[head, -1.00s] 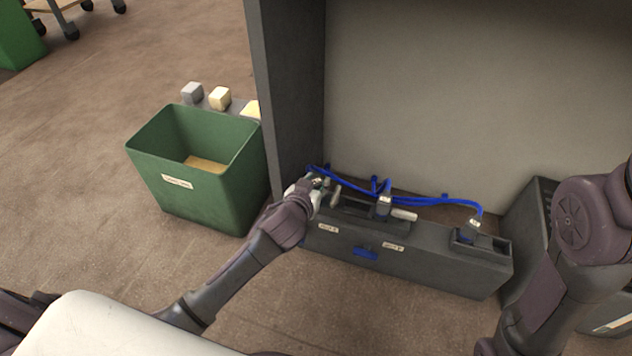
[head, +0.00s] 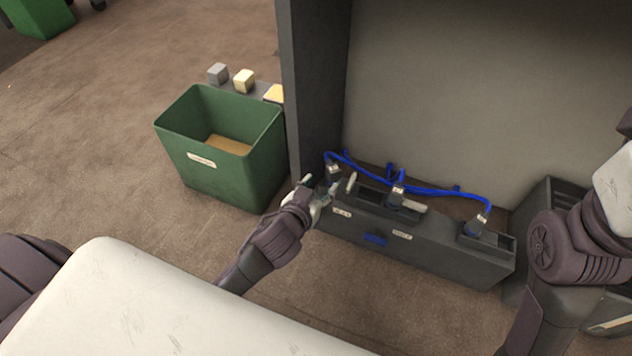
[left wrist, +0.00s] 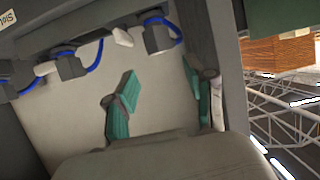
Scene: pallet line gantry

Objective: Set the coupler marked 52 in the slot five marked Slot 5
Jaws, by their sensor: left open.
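Three grey couplers on blue cables stand along a dark slotted housing (head: 430,253): a left coupler (head: 333,172), a middle coupler (head: 397,195) and a right coupler (head: 475,227). I cannot read a 52 on any. The left one stands upright at the housing's left end, beside a pale lever. A white label (head: 342,212) below it is too small to read surely. My left gripper (head: 325,190) is open and empty, just in front of the left coupler. In the left wrist view its teal fingers (left wrist: 160,97) are spread apart, with couplers (left wrist: 157,36) beyond them. My right gripper is out of view.
A tall dark side panel (head: 315,90) rises just behind the housing's left end. A green bin (head: 225,155) stands left of it, with small blocks (head: 244,80) behind. My right arm is at the right edge. Floor left of the bin is clear.

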